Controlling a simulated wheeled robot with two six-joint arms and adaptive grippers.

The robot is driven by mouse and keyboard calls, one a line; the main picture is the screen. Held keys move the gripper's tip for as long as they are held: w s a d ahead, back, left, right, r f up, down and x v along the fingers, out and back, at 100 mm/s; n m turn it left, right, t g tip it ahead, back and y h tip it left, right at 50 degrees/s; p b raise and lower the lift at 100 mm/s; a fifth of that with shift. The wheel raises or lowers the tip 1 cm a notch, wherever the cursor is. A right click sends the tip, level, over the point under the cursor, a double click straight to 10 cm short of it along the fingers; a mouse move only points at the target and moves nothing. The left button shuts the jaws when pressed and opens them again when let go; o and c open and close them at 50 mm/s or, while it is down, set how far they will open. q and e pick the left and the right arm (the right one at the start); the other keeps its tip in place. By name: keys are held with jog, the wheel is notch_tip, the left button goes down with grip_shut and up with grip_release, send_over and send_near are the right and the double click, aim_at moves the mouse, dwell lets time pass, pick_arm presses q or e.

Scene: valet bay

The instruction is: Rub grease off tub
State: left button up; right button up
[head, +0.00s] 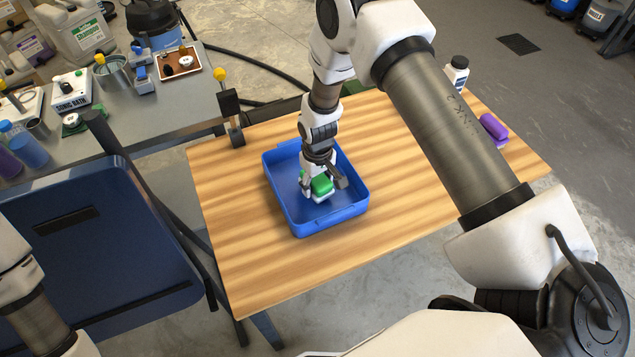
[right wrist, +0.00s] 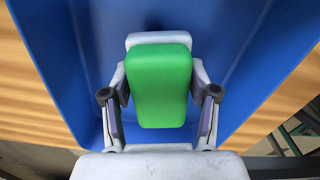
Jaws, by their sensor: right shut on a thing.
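A blue tub (head: 333,217) sits on the wooden tabletop (head: 250,270). My right gripper (head: 322,190) reaches down inside the tub and is shut on a green and white scrub block (head: 320,184). In the right wrist view the scrub block (right wrist: 158,85) sits between the two fingers, green side toward the camera, over the blue tub (right wrist: 245,45). Whether it touches the tub floor I cannot tell. I see no grease; the tub floor under the block and gripper is hidden. My left arm shows at the lower left, its gripper out of frame.
A white bottle with a dark cap (head: 456,72) and a purple block (head: 494,128) are at the table's far right. A grey bench (head: 160,110) with jugs, cups and a tray stands to the left. The wood around the tub is clear.

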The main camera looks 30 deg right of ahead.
aim_at(318, 179)
jog(key=shift+w+r+p, duration=0.1)
jog(key=shift+r+p, duration=0.2)
jog(key=shift+r, duration=0.3)
notch_tip(318, 179, up, 2)
jog(key=shift+r+p, duration=0.25)
jog(key=shift+p, duration=0.55)
jog(key=shift+r+p, duration=0.75)
jog(key=shift+r, duration=0.25)
